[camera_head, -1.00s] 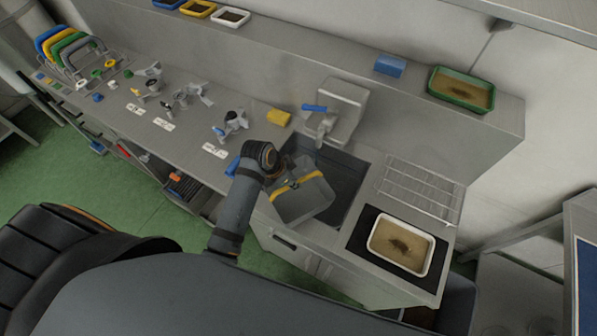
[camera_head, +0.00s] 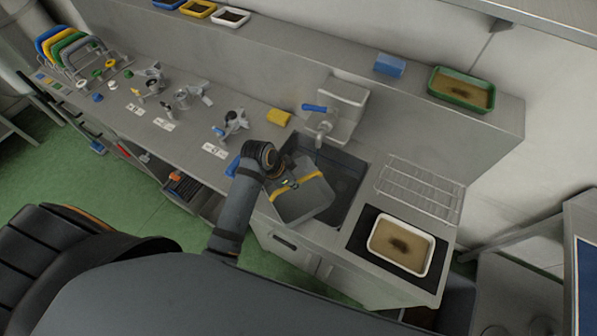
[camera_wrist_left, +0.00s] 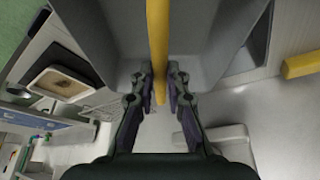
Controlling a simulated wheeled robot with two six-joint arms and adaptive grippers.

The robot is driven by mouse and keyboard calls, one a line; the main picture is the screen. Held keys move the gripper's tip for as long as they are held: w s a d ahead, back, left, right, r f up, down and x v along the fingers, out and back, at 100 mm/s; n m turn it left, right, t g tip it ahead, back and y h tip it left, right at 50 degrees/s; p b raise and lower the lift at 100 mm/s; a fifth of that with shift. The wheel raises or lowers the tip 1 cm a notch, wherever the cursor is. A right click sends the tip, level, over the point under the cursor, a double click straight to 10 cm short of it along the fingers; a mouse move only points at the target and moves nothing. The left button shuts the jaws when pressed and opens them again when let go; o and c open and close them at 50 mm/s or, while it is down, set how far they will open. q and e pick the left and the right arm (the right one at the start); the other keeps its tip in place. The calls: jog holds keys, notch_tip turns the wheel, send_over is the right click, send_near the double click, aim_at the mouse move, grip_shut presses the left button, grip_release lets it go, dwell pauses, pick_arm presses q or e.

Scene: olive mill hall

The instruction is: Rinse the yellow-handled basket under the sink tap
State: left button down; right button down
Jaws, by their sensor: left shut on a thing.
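The grey basket (camera_head: 303,203) with its yellow handle (camera_head: 310,179) is over the left part of the sink basin (camera_head: 347,182) in the head view. My left gripper (camera_head: 288,184) is shut on the yellow handle, which also shows between its fingers in the left wrist view (camera_wrist_left: 158,50). The basket hides part of the basin. The tap (camera_head: 322,128) with a blue lever (camera_head: 314,108) stands behind the basin, back and right of the basket. I cannot see water running. My right gripper is not in view.
A wire rack (camera_head: 420,188) and a white tray of brown stuff (camera_head: 401,246) on a black mat lie right of the sink. A yellow sponge (camera_head: 278,117) lies at its back left. Metal parts (camera_head: 233,124) stand on the counter further left.

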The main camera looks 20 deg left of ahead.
pick_arm(q)
jog(key=shift+r, duration=0.1)
jog(key=s+r, duration=0.4)
jog(key=s, duration=0.1)
jog(key=shift+d, duration=0.25)
dwell(0.4)
jog(key=shift+f, duration=0.1)
